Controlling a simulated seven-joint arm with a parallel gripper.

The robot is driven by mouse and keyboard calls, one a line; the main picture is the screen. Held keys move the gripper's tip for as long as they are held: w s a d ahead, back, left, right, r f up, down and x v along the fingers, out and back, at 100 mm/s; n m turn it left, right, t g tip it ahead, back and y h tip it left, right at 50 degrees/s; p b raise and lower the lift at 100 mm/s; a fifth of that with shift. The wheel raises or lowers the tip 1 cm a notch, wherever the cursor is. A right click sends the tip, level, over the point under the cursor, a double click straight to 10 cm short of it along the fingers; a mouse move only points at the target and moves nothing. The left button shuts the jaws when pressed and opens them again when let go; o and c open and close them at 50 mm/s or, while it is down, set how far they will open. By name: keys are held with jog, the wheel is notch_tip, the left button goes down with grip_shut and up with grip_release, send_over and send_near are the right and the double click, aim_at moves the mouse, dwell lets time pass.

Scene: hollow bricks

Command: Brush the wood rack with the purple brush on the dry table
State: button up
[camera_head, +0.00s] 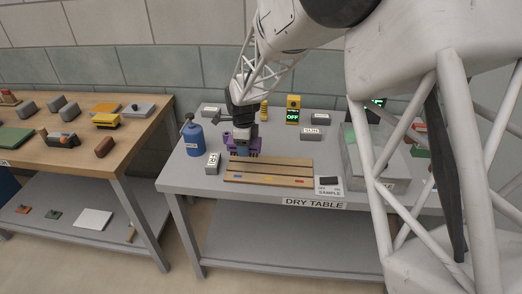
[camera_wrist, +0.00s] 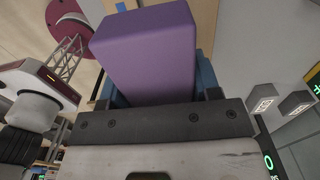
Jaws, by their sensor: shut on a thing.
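The purple brush (camera_head: 243,148) is at the left rear of the dry table (camera_head: 300,206), by the back left edge of the wood rack (camera_head: 268,178). Whether it touches the rack or table is unclear. The rack is a flat slatted wooden board with small blue, yellow and red-orange marks along its front. My gripper (camera_head: 242,140) points down and is shut on the brush. In the wrist view the brush's purple block (camera_wrist: 145,55) fills the space ahead of the jaws, with blue parts of the fingers at its sides. Its lower side is hidden.
A blue canister (camera_head: 192,139) and a small grey labelled block (camera_head: 212,163) stand left of the rack. A sample card (camera_head: 328,186) lies at its right, near a clear box (camera_head: 372,165). A yellow device reading OFF (camera_head: 293,110) stands behind. A wooden table (camera_head: 130,125) is farther left.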

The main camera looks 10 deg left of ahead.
jog(key=shift+a+r, duration=0.3)
jog(key=shift+a, duration=0.65)
jog(key=shift+f, duration=0.15)
